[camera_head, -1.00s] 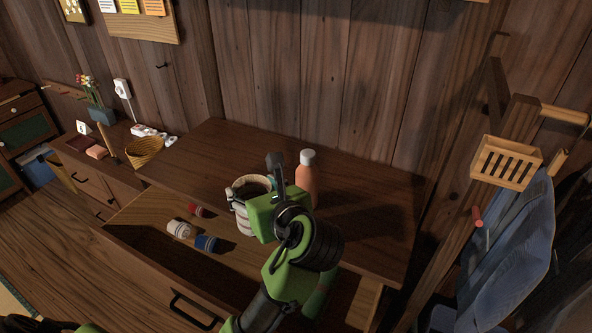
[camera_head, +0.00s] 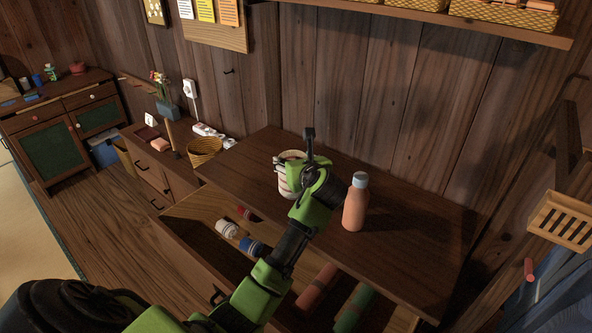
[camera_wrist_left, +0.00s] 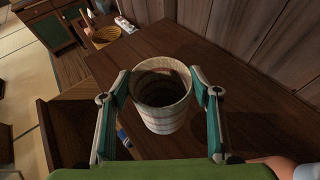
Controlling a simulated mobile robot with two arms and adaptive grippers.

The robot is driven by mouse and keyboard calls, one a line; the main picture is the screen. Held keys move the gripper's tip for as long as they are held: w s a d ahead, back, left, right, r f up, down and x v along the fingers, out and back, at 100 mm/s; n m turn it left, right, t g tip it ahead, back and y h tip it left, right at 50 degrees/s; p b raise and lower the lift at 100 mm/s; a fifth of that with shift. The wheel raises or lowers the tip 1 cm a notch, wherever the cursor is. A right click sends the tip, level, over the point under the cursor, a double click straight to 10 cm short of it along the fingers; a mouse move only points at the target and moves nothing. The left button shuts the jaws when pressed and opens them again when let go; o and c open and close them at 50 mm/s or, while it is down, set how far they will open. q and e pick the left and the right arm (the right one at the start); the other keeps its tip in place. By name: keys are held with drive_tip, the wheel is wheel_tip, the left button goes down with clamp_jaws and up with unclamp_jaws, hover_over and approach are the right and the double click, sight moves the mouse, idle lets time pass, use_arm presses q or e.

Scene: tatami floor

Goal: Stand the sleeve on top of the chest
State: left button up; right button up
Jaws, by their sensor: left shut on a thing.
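The sleeve (camera_head: 284,182) is a pale, striped, hollow cylinder, upright over the back left part of the chest's dark wooden top (camera_head: 400,205). My left gripper (camera_head: 300,170) is shut on it; its arm hides part of the sleeve in the head view. In the left wrist view the sleeve (camera_wrist_left: 163,122) sits between the two fingers (camera_wrist_left: 162,95), its open mouth toward the camera. I cannot tell whether its base touches the top. My right gripper is not in view.
An orange bottle (camera_head: 355,207) stands on the chest top, right of the sleeve. A basket (camera_head: 204,148) stands left. The chest top's right side is clear.

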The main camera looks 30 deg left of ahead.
use_arm(q)
drive_tip(key=shift+w+a+f, duration=0.2)
drive_tip(key=shift+w+f, duration=0.2)
drive_tip(key=shift+f, duration=0.15)
drive_tip(key=shift+w+a+f, duration=0.2)
drive_tip(key=shift+w+f, duration=0.2)
drive_tip(key=shift+f, duration=0.1)
drive_tip(key=shift+w+a+f+p, duration=0.15)
drive_tip(key=shift+f+p, duration=0.35)
drive_tip(key=shift+f, duration=1.4)
drive_tip(key=o, duration=1.3)
drive_tip(key=b+v, duration=0.1)
drive_tip(key=v, duration=1.1)
